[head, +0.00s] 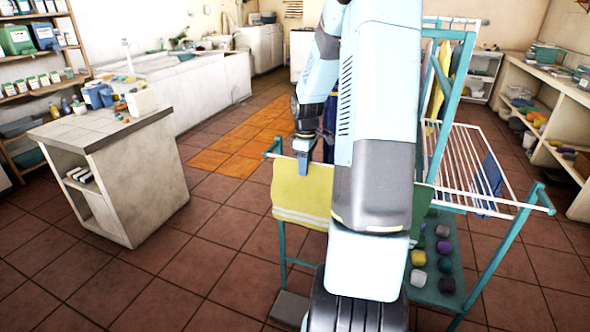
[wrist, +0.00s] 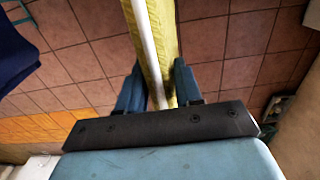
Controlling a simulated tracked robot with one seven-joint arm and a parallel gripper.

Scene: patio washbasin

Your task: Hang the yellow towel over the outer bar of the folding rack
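The yellow towel (head: 298,193) hangs at the near left side of the folding rack (head: 283,243), with pale stripes near its lower edge. Its top lies along the rack's left bar; my arm hides its right part. My gripper (head: 303,168) points down at the towel's top edge. In the wrist view the towel (wrist: 163,45) runs between the two fingers of my gripper (wrist: 157,75), which stand apart with the towel in the gap. A pale strip runs along it; I cannot tell whether it is bar or stripe.
Another yellow cloth (head: 437,80) hangs farther back on the rack. A blue cloth (head: 491,180) hangs at the right wing. Several coloured balls lie on the rack's lower shelf (head: 452,238). A tiled counter (head: 105,130) stands left, with open floor (head: 215,225) between.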

